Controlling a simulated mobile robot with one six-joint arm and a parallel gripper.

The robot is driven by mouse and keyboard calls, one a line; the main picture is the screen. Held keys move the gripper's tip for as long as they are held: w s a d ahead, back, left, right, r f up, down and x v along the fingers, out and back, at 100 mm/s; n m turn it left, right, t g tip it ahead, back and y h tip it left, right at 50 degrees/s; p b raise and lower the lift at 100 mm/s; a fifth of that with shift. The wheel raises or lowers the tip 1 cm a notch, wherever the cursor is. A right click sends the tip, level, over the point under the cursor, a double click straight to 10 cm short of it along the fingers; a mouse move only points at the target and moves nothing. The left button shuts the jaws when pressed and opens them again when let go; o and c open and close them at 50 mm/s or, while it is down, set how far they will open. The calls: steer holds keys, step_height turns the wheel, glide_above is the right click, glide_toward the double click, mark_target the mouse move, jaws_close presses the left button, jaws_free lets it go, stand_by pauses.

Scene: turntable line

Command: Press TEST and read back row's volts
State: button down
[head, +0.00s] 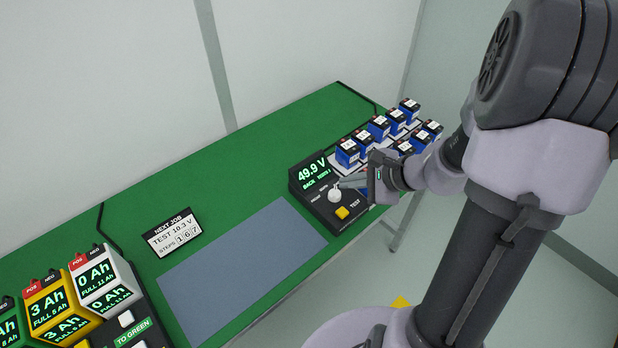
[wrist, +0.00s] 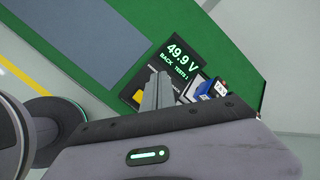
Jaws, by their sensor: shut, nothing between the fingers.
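The black tester (head: 318,181) stands on the green table. Its lit display reads 49.9 V with BACK below it, and a smaller line that appears in the wrist view (wrist: 182,63) as TESTS and an unclear digit. A white selector knob (head: 335,195) and a yellow TEST button (head: 342,213) sit on its front panel. My gripper (head: 345,183) is shut and empty, just above the panel near the knob, apart from the TEST button. Several blue battery cells (head: 347,152) with white labels stand in two rows on a rack behind my gripper. The fingers (wrist: 155,93) cover part of the panel in the wrist view.
A sign (head: 172,232) reads NEXT JOB, TEST 10.3 V, STEPS 1 6 7. A grey-blue mat (head: 240,268) lies bare in the middle of the table. Coloured units with Ah displays (head: 57,308) stand at the lower left.

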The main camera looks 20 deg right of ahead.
steer(key=shift+d+f, duration=0.1)
steer(key=shift+d, duration=0.15)
steer(key=b, duration=0.6)
glide_above(346, 213)
step_height(346, 213, down, 8)
steer(key=shift+f+b, duration=0.4)
steer(key=shift+b, duration=0.2)
stand_by(1.3)
steer(key=shift+f+b, duration=0.4)
steer(key=shift+b, duration=0.2)
steer(key=shift+f+b, duration=0.4)
steer(key=shift+b, duration=0.1)
stand_by(0.4)
steer(key=shift+r+p, duration=0.55)
steer(key=shift+r, duration=0.3)
